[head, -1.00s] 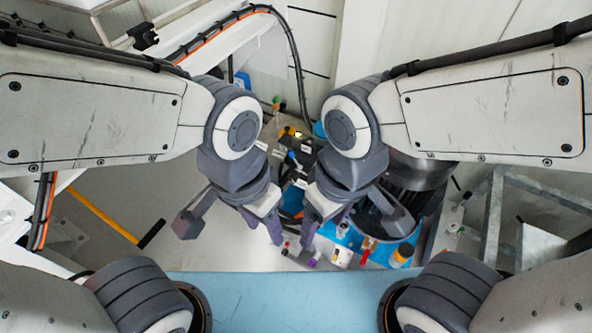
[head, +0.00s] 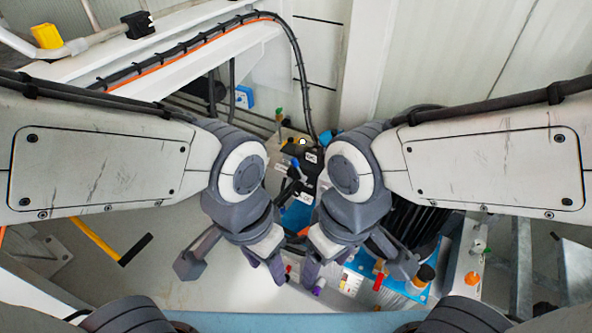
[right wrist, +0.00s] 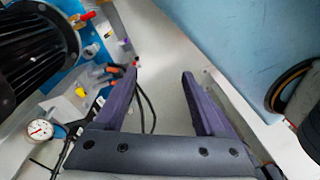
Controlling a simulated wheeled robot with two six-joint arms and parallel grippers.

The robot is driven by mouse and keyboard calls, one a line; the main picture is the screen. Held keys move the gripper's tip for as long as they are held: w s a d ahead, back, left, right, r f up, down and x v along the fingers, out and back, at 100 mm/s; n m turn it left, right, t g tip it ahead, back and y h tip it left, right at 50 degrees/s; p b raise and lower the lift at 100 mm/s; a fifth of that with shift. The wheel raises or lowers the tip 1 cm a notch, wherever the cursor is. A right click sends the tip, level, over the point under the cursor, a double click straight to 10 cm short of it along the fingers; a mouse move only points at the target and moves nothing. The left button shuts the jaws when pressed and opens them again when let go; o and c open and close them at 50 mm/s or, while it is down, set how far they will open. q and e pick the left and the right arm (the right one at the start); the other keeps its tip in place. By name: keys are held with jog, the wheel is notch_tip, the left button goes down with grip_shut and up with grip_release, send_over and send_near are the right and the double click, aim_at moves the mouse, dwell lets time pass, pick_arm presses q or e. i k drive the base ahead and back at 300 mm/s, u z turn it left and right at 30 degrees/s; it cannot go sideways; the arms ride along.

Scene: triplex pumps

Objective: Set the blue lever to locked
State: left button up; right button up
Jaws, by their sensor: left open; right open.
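A small blue handle (head: 295,167), which looks like the blue lever, shows in the head view on dark equipment between my two forearms. Its exact setting cannot be read, and any locked marking is too small to make out. My left gripper (head: 272,268) is open and empty, below and left of the blue handle in the picture. My right gripper (head: 312,270) is open, below and right of it, and also shows empty in the right wrist view (right wrist: 160,75). Neither gripper touches the handle. I cannot pick out the blue handle in the right wrist view.
A dark ribbed motor (head: 412,222) stands on a blue base at the right, beside small orange, red and white fittings. A pressure gauge (right wrist: 40,130) and cables show in the right wrist view. A yellow-and-black bar (head: 100,240) is at the left. Pale floor lies below the grippers.

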aim_at(295, 164)
jog(key=u, duration=0.55)
jog(key=k, duration=1.3)
jog(key=z, duration=0.1)
jog(key=i, duration=0.85)
jog(key=z, duration=0.25)
